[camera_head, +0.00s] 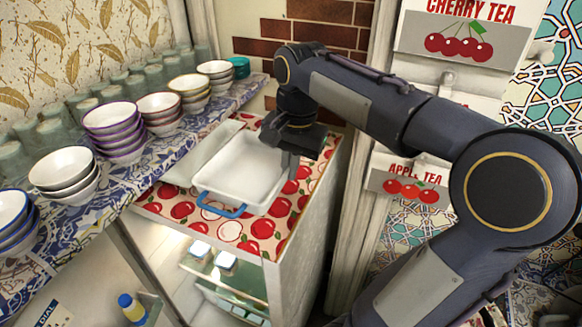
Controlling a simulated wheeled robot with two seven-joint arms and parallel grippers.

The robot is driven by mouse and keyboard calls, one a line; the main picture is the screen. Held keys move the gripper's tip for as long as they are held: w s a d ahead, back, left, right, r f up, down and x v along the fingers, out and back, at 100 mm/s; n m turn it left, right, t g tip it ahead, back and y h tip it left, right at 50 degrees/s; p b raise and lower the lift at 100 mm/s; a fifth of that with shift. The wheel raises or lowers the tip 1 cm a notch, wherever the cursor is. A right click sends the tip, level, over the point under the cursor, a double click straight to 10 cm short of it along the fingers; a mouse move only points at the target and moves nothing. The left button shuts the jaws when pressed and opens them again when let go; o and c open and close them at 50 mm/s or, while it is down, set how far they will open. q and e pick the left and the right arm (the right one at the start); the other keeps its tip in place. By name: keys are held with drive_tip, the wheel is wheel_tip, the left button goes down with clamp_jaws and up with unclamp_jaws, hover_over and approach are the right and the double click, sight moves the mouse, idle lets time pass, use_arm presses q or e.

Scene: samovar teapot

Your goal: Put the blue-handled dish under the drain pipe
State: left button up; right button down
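The blue-handled dish (242,170) is a white rectangular tray with a blue handle (222,208) at its near end. My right gripper (288,160) reaches in from the right and is over the dish's right far edge, with a finger pointing down at the rim. I cannot tell whether the fingers grip it. My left gripper is out of view.
A shelf (170,150) on the left holds several stacks of coloured bowls (112,130) and a row of glasses (100,95). The cabinet's cherry-patterned top (265,228) is bare in front of the dish. Apple tea (405,185) and cherry tea (470,40) signs stand right, partly behind my arm.

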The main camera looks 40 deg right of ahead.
drive_tip(key=s+a+r, duration=0.2)
drive_tip(key=s+a, duration=0.1)
drive_tip(key=shift+s+a, duration=0.15)
drive_tip(key=shift+a, duration=0.05)
idle(0.5)
